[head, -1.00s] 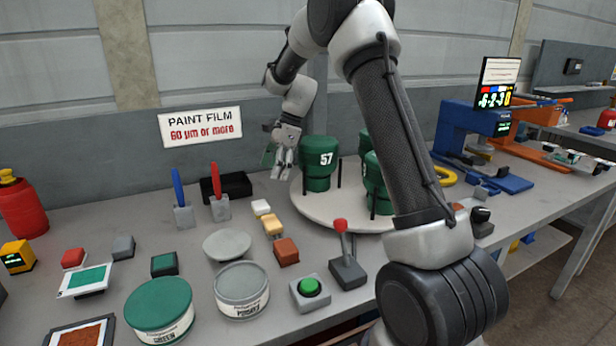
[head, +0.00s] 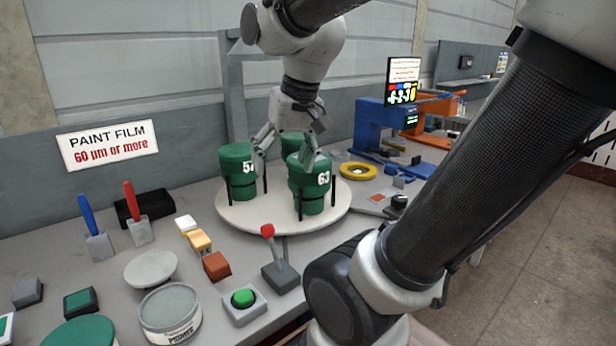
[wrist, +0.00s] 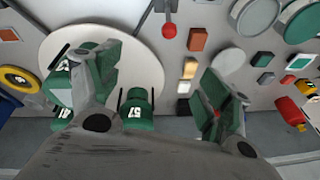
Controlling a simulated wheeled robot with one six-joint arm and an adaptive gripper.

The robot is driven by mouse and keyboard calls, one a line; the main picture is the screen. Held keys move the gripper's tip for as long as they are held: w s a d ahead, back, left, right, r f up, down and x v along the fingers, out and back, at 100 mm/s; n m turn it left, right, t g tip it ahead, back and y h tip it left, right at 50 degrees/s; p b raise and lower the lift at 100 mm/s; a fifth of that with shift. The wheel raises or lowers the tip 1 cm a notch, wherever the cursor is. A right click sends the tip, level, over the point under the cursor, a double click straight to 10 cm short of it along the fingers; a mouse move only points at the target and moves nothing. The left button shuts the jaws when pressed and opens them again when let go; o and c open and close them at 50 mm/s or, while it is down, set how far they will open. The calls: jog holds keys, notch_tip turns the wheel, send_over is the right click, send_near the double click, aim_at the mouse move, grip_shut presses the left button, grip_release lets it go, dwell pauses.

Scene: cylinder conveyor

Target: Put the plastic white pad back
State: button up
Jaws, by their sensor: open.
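A small white pad (head: 185,223) lies on the table at the back of a short row, behind a yellow block (head: 199,241) and a red-brown block (head: 216,265). It also shows in the wrist view (wrist: 183,87), seen between my fingers. My gripper (head: 284,160) is open and empty, with green on its inner finger faces. It is above the round white turntable (head: 245,219), near the green cylinders 57 (head: 238,170) and 63 (head: 309,185), to the right of the white pad and higher. I cannot tell whether a finger touches a cylinder.
Black posts stand around the turntable. A red-knobbed lever (head: 280,270) and a green button (head: 243,298) are at the front. Paint tins and two brushes (head: 140,228) are to the left. A blue stand (head: 385,130) and a yellow ring (head: 358,171) are to the right.

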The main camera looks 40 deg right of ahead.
jog(key=s+d+f+n, duration=0.1)
jog(key=s+f+n, duration=0.1)
jog(key=s, duration=0.4)
jog(key=shift+d+n+t+h, duration=0.25)
jog(key=shift+n+t+h, duration=0.15)
jog(key=shift+n, duration=0.1)
